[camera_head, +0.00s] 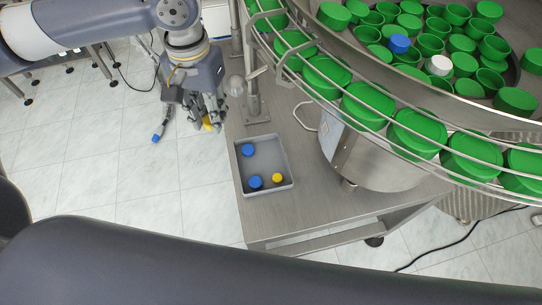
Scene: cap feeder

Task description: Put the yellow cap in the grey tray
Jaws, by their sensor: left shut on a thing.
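The grey tray (267,190) sits on the steel table, with two blue caps (247,150) and one yellow cap (277,178) inside. My left gripper (205,124) is to the upper left of the tray, beside the table's left edge, pointing down. It is shut on another yellow cap (207,123), partly hidden by the fingers. My right gripper is not in view.
The round feeder (400,150) with a wire rail and many green caps (418,130) fills the upper right. It also holds a blue cap (399,43) and a white cap (438,65). A metal post (253,100) stands between my left gripper and the feeder.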

